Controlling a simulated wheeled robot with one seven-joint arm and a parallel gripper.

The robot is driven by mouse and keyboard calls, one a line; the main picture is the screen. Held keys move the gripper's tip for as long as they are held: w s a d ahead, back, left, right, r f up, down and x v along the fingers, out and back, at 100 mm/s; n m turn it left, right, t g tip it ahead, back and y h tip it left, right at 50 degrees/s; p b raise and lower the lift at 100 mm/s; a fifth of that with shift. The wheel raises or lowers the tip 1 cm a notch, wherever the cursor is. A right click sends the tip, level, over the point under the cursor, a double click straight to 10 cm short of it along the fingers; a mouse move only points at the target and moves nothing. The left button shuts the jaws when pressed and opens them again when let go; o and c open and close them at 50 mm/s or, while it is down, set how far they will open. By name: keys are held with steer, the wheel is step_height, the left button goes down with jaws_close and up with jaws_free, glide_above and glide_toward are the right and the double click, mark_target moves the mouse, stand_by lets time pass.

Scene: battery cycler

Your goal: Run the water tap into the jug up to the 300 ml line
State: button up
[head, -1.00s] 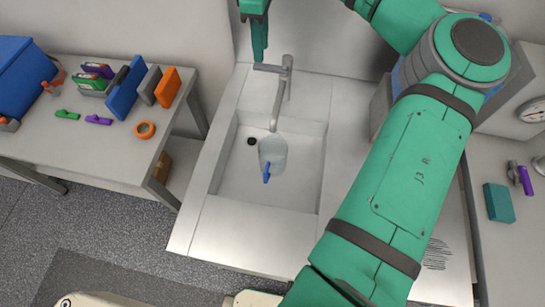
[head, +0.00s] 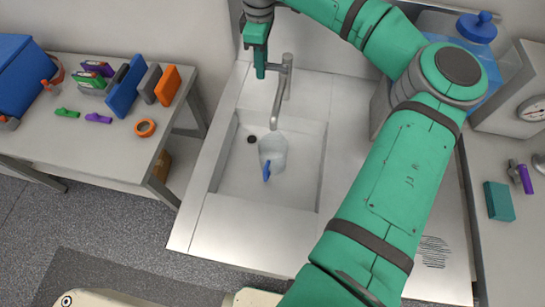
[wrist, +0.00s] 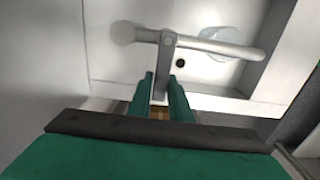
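The water tap (head: 287,80) stands at the back of the sink, its spout pointing down over the jug. Its lever (head: 270,67) reaches left in the head view; the lever also shows in the wrist view (wrist: 164,70). My gripper (head: 260,70) is at the lever's free end. In the wrist view my gripper's fingers (wrist: 161,95) lie on either side of the lever's end; whether they press on it I cannot tell. The clear jug (head: 273,150) with a blue handle (head: 266,173) stands in the sink under the spout. No water stream, level or 300 ml line can be made out.
The sink basin (head: 235,185) has a dark drain behind the jug's left. A side table (head: 75,145) at left holds binders, clips and an orange tape roll. A blue-lidded container and a dial device stand at the right, where a teal block (head: 498,201) lies.

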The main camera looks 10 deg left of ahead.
stand_by(0.3)
steer(key=s+n, duration=0.1)
steer(key=n, duration=0.2)
steer(key=s+d+n, duration=0.1)
steer(key=s+n, duration=0.1)
steer(key=n, duration=0.1)
steer(key=shift+s, duration=0.2)
steer(key=shift+n, duration=0.3)
